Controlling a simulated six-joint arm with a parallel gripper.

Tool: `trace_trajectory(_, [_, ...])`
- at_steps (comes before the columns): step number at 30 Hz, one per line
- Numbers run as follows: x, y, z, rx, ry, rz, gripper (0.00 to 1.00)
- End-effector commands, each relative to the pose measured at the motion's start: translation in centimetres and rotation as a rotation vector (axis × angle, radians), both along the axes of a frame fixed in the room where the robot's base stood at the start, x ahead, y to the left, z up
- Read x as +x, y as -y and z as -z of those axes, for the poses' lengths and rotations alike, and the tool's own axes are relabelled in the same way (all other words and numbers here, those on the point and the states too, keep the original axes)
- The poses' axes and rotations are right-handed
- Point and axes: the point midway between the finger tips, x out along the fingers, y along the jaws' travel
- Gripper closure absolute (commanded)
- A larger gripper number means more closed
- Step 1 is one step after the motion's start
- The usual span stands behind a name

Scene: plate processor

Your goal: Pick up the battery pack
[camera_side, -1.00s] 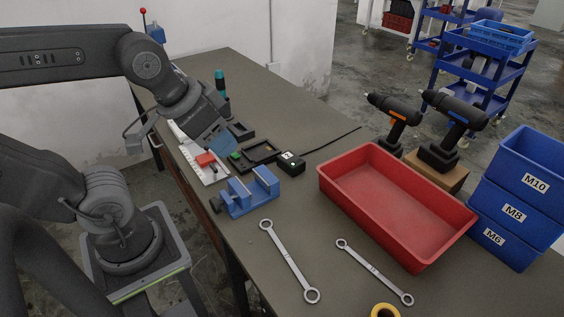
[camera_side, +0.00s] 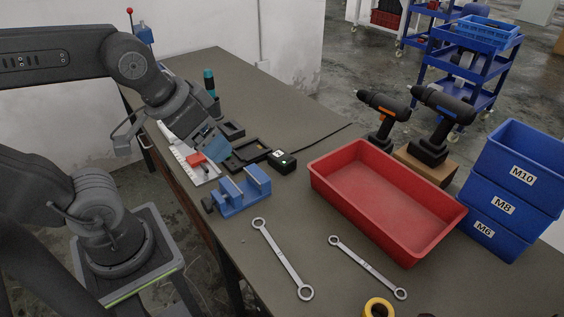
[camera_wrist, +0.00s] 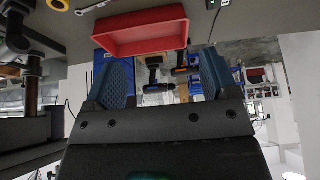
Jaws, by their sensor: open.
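A small black box with a white label and a green spot, which looks like the battery pack (camera_side: 282,161), lies on the grey bench beside a flat black tray-like holder (camera_side: 247,153). My gripper (camera_side: 212,143) hangs above the bench to the left of the box, apart from it, its blue fingers tilted. In the wrist view my gripper (camera_wrist: 165,78) has its two blue fingers spread wide, with nothing held between them. The wrist camera looks across toward the red bin; I cannot make out the battery pack clearly there.
A blue vise (camera_side: 241,193) stands just in front of the box. The red bin (camera_side: 388,200) is to the right, with two drills (camera_side: 437,125) behind it. Two wrenches (camera_side: 283,258) and a yellow tape roll (camera_side: 379,308) lie in front. Blue stacked bins (camera_side: 508,195) stand far right.

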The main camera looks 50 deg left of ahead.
Motion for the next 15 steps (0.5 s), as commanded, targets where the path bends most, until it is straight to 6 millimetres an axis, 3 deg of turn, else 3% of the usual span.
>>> trace_trajectory(4, [0.0, 0.0, 0.0, 0.0, 0.0, 0.0, 0.06])
trace_trajectory(11, [0.1, 0.0, 0.0, -0.001, -0.002, -0.005, 0.06])
trace_trajectory(15, [1.7, -0.5, -0.5, -0.024, -0.027, -0.079, 0.06])
